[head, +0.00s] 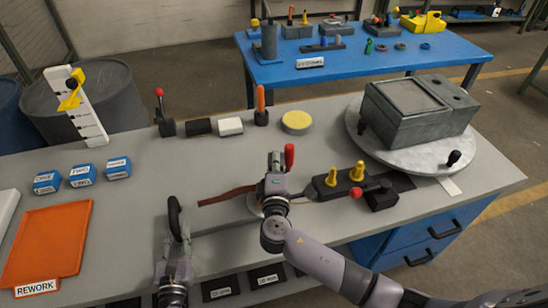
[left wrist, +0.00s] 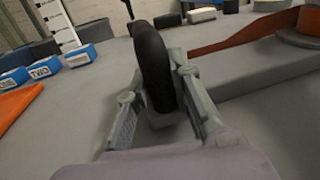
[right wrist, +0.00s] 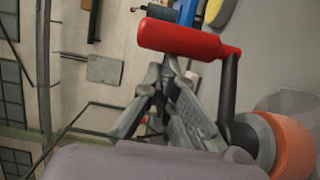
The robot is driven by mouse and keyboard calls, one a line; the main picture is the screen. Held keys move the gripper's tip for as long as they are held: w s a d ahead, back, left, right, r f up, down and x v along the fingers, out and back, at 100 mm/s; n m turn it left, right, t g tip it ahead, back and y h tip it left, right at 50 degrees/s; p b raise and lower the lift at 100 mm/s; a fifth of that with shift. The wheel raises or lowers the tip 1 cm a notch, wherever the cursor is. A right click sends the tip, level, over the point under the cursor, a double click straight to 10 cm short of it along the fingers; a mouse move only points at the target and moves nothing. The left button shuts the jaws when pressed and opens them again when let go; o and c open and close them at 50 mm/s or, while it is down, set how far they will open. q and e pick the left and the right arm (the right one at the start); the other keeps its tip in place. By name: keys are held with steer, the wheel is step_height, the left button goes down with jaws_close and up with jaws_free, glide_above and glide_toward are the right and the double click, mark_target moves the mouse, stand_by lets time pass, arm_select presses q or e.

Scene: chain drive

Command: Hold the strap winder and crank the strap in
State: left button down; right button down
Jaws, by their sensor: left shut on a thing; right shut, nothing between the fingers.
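The strap winder has an upright black handle (head: 175,218), a grey body (left wrist: 262,66), a brown strap (head: 226,195) and a crank with a red knob (head: 289,156). My left gripper (head: 174,250) is shut on the black handle, which stands between its fingers in the left wrist view (left wrist: 157,85). My right gripper (head: 275,160) is shut and empty beside the red knob. In the right wrist view the knob (right wrist: 185,40) lies across its fingertips; I cannot tell if they touch. The black crank arm (right wrist: 229,90) runs down to the orange-brown strap coil (right wrist: 292,145). My right arm hides much of the reel in the head view.
A dark block with yellow pegs (head: 330,186) sits right of my right gripper. A round turntable (head: 440,160) bears a grey box (head: 415,115). An orange tray (head: 45,245) and blue blocks (head: 82,175) lie left. The grey bench (head: 135,215) is clear between them and the winder.

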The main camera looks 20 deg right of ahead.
mark_target(291, 157)
steer(key=m+g+h, duration=0.1)
steer(key=h, duration=0.1)
steer(key=s+m+g+h, duration=0.1)
steer(key=m+h, duration=0.1)
steer(key=s+d+m+g+h, duration=0.1)
steer(key=m+g+h, duration=0.1)
steer(key=h, duration=0.1)
steer(key=shift+s+d+m+g+h, duration=0.15)
steer(key=shift+s+m+g+h, duration=0.15)
steer(key=shift+s+m+h, duration=0.15)
stand_by(1.0)
